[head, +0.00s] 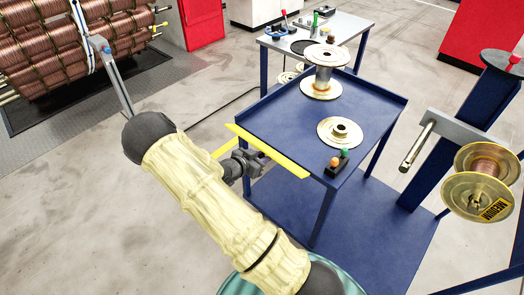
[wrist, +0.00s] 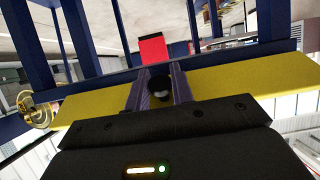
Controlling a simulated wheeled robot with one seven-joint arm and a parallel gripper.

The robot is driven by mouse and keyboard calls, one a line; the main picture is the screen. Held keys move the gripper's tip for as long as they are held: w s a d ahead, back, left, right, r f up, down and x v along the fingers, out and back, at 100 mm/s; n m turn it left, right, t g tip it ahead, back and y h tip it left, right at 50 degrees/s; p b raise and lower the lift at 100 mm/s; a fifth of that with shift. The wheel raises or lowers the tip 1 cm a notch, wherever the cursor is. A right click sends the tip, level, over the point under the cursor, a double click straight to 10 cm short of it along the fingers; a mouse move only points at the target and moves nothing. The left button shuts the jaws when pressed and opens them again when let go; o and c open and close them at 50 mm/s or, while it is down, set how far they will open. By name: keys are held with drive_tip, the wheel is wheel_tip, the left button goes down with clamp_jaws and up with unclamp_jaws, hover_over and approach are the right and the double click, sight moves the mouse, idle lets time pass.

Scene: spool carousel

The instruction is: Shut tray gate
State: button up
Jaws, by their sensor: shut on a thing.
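The tray gate (head: 280,162) is a long yellow bar at the near-left edge of the blue tray table (head: 290,115). In the wrist view the gate (wrist: 235,88) is a wide yellow plate running beside a blue rail. My gripper (head: 247,160) is at the middle of the gate, on its outer side. In the wrist view my gripper (wrist: 161,80) has its fingers closed around a dark round knob (wrist: 160,92) in front of the gate. Whether the gate sits flush against the tray cannot be told.
On the tray stand a large spool (head: 324,75), a smaller flanged spool (head: 340,131) and a small button box (head: 336,166). A spool labelled MEDIUM (head: 483,180) hangs at the right near a metal arm (head: 420,145).

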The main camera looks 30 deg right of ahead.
sight(265, 149)
wheel_tip(265, 149, up, 2)
drive_tip(key=y+p, duration=0.1)
drive_tip(key=p, duration=0.2)
drive_tip(key=g+y+p, duration=0.1)
drive_tip(key=y+p, duration=0.1)
drive_tip(key=p, duration=0.1)
drive_tip(key=shift+d+r, duration=0.15)
drive_tip(key=shift+r, duration=0.1)
drive_tip(key=y+p, duration=0.1)
drive_tip(key=p, duration=0.2)
drive_tip(key=r+g+y+p, duration=0.1)
drive_tip(key=p, duration=0.1)
drive_tip(key=y+p, duration=0.1)
drive_tip(key=p, duration=0.2)
drive_tip(key=shift+w+d+r+p, duration=0.1)
drive_tip(key=shift+d+r+p, duration=0.2)
drive_tip(key=shift+p, duration=0.05)
drive_tip(key=y+p, duration=0.1)
drive_tip(key=p, duration=0.1)
drive_tip(key=g+y+p, duration=0.1)
drive_tip(key=p, duration=0.2)
drive_tip(key=shift+w+d+r+y, duration=0.1)
drive_tip(key=shift+d+r+y, duration=0.2)
drive_tip(key=shift+d, duration=0.05)
drive_tip(key=y+p, duration=0.1)
drive_tip(key=p, duration=0.2)
drive_tip(key=shift+w+d+g+y, duration=0.15)
drive_tip(key=shift+d+g+y, duration=0.15)
drive_tip(key=shift+g+y, duration=0.1)
drive_tip(key=o, duration=0.9)
